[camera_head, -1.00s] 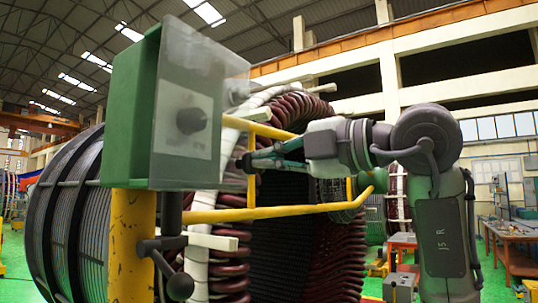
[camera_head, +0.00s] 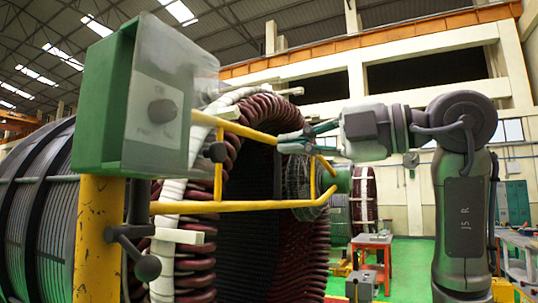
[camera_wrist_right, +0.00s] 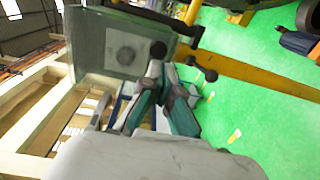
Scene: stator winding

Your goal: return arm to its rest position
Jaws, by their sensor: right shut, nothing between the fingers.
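My right arm (camera_head: 465,200) comes in from the right in the head view, with its forearm level across the middle. My right gripper (camera_head: 284,142) is shut and empty. It points left, in front of the maroon coil ends and close to the yellow rail frame in the picture. Whether it touches the rail cannot be told. In the right wrist view the gripper's dark teal fingers (camera_wrist_right: 160,68) are in front of the green box and a black ball knob (camera_wrist_right: 157,50). My left gripper is not in view.
A green control box (camera_head: 148,100) with a dial stands on a yellow post (camera_head: 100,240) at left. Yellow rails (camera_head: 255,206) extend right from it. Behind is a large stator with maroon coils (camera_head: 312,240). A red table (camera_head: 372,262) stands on green floor at right.

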